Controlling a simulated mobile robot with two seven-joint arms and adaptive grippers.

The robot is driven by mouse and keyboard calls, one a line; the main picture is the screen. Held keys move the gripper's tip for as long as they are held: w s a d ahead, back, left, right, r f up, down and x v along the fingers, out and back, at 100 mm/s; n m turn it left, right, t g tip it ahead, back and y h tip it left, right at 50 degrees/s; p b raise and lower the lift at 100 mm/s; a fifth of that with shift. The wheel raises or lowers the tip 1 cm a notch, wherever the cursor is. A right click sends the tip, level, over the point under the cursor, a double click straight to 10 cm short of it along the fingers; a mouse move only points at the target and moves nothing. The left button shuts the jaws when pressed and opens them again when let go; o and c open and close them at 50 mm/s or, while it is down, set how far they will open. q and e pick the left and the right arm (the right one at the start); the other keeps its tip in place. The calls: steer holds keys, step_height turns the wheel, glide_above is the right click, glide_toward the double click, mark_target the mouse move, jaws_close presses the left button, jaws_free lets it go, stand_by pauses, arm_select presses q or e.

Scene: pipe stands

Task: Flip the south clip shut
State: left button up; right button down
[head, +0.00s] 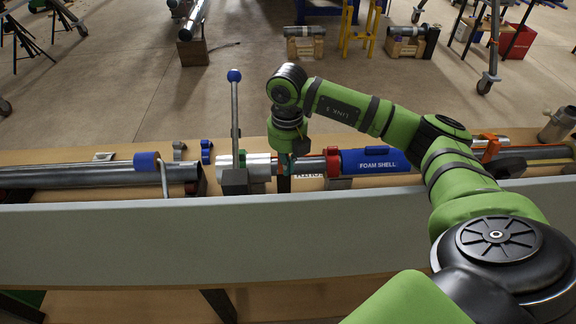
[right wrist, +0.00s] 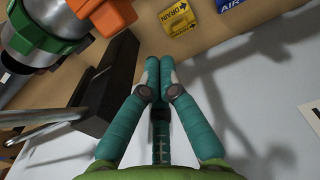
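No part is marked as the south clip, and I cannot tell which it is. An orange clip-like piece (right wrist: 108,12) sits beside a green ring (right wrist: 45,35) on a pipe fitting, at the top left of the right wrist view. My right gripper (right wrist: 153,62) has its teal fingers together with nothing visible between them. It is to the right of and below the orange piece, apart from it. In the head view the right gripper (head: 285,178) points down at the pipe line, partly hidden by my wrist. My left gripper is not in view.
A dark upright block (right wrist: 112,88) stands just left of the fingers. A tall lever with a blue ball (head: 235,76) rises left of my wrist. A blue foam shell (head: 375,161) lies to the right. A grey panel (head: 200,245) runs along the front.

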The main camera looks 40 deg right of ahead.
steer(key=shift+w+d+f+b, duration=0.15)
steer(key=shift+w+d, duration=0.15)
steer(key=shift+w, duration=0.2)
steer(key=shift+w+d+f+b, duration=0.15)
steer(key=shift+w+d, duration=0.15)
steer(key=shift+w, duration=0.2)
